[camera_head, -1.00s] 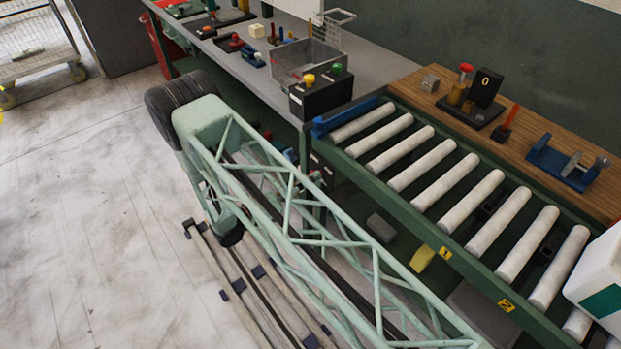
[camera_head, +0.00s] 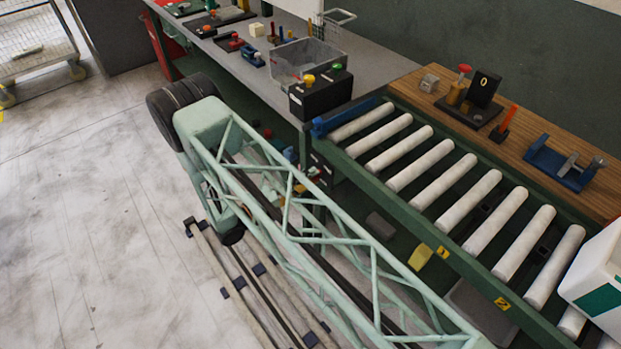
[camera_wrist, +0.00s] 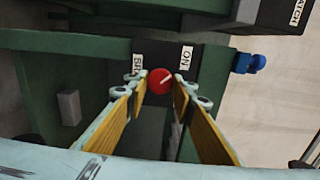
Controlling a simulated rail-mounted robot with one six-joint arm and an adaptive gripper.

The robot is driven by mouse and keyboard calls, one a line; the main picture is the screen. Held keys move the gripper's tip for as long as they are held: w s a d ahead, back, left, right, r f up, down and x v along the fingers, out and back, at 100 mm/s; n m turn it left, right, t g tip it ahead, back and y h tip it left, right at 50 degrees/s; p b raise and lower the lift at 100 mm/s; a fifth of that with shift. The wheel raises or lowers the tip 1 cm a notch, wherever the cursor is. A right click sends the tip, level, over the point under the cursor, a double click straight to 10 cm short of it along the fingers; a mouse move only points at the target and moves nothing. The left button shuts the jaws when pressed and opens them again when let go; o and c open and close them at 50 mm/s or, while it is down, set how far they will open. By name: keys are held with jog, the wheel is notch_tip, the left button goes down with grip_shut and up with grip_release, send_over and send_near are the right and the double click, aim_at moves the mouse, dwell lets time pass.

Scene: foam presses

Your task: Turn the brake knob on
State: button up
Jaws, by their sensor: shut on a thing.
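The red brake knob (camera_wrist: 159,81) shows in the wrist view on a dark panel, with a white line on its face slanting up toward the right. A white "ON" label (camera_wrist: 185,57) is above and right of it. Another label (camera_wrist: 137,66), starting "BR", is at its upper left and partly hidden. My gripper (camera_wrist: 167,86) has its yellow-padded fingers on either side of the knob and is shut on it. In the head view I cannot make out the knob or the fingertips.
Beside the knob panel in the wrist view is a blue fitting (camera_wrist: 248,63), and a dark box (camera_wrist: 265,14) is above. In the head view, a roller conveyor (camera_head: 430,240) and a grey bench (camera_head: 375,68) stand at the right. Open floor (camera_head: 80,230) lies at the left.

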dwell(0.3)
jog(key=o, duration=0.8)
jog(key=shift+o, duration=0.2)
jog(key=shift+s+a, duration=0.1)
jog(key=shift+a, duration=0.05)
jog(key=v, duration=1.1)
jog(key=shift+s+a, duration=0.25)
jog(key=shift+a, duration=0.05)
jog(key=shift+r, duration=0.15)
